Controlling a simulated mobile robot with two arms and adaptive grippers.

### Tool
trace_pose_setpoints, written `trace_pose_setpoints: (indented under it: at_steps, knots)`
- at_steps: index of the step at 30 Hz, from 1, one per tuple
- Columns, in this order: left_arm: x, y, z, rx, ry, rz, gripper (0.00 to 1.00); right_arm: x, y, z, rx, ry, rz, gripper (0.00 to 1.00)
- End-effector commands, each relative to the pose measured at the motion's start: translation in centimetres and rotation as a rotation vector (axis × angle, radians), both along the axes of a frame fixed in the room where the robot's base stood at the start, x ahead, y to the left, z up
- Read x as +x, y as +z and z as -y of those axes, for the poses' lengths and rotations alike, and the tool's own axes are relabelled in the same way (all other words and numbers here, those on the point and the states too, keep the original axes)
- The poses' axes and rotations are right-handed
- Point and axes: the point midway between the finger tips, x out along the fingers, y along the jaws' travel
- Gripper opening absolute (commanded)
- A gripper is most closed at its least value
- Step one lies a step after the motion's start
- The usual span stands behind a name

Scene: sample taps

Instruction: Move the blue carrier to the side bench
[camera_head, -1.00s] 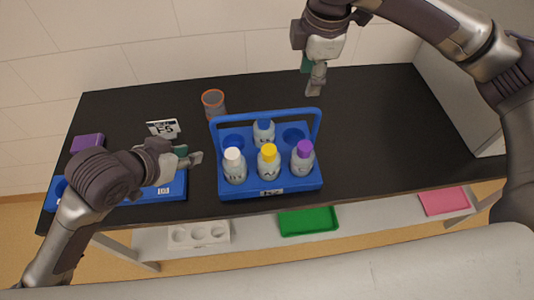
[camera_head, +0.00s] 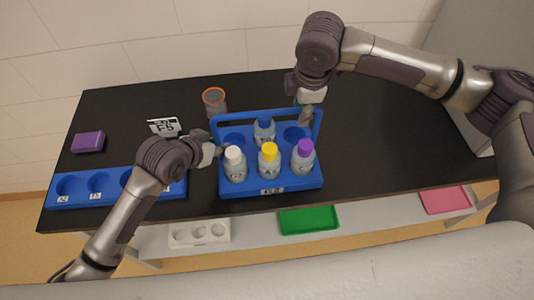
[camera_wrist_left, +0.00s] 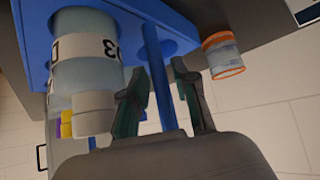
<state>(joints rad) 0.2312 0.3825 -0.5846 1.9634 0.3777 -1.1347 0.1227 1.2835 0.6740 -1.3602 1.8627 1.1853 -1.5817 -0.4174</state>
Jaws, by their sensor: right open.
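The blue carrier (camera_head: 270,188) stands upright on the black bench, its handle bar (camera_head: 270,115) running across the top. It holds white-capped (camera_head: 235,165), yellow-capped (camera_head: 269,160), purple-capped (camera_head: 303,157) and blue-capped (camera_head: 264,130) bottles. My left gripper (camera_head: 216,150) is at the left side of the handle. In the left wrist view its open fingers (camera_wrist_left: 158,85) are on either side of a blue handle post (camera_wrist_left: 153,55), with gaps showing. My right gripper (camera_head: 305,118) is open at the right handle post; its fingertips are partly hidden. I cannot tell which surface is the side bench.
A blue rack (camera_head: 80,200) lies left, partly behind my left arm. A purple block (camera_head: 88,142) is far left. The black bench (camera_head: 400,130) is clear to the right.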

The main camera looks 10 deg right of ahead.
Motion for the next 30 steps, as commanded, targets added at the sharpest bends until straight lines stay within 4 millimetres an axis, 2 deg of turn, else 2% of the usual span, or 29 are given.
trace_pose_setpoints:
  at_steps: [4,12,14,18,21,30]
  knots:
    - [0.40,-0.49,0.30,-0.001,0.000,0.001,0.29,0.10,-0.75,0.00,0.000,0.000,-0.001,0.46]
    - [0.44,-0.56,0.32,0.000,0.000,0.000,0.29,0.13,-0.80,0.00,0.000,0.000,0.000,0.46]
    - [0.44,-0.55,0.31,0.000,0.000,0.000,0.20,0.13,-0.79,0.00,0.000,0.000,0.000,0.37]
    - [0.43,-0.54,0.30,0.000,0.000,0.000,0.00,0.12,-0.77,0.00,0.000,0.000,0.000,0.14]
    - [0.43,-0.54,0.29,0.000,0.000,0.000,0.00,0.12,-0.76,0.00,0.000,0.000,0.000,0.00]
    - [0.43,-0.55,0.27,-0.001,0.001,0.000,0.00,0.13,-0.74,0.00,0.000,0.000,0.000,0.00]
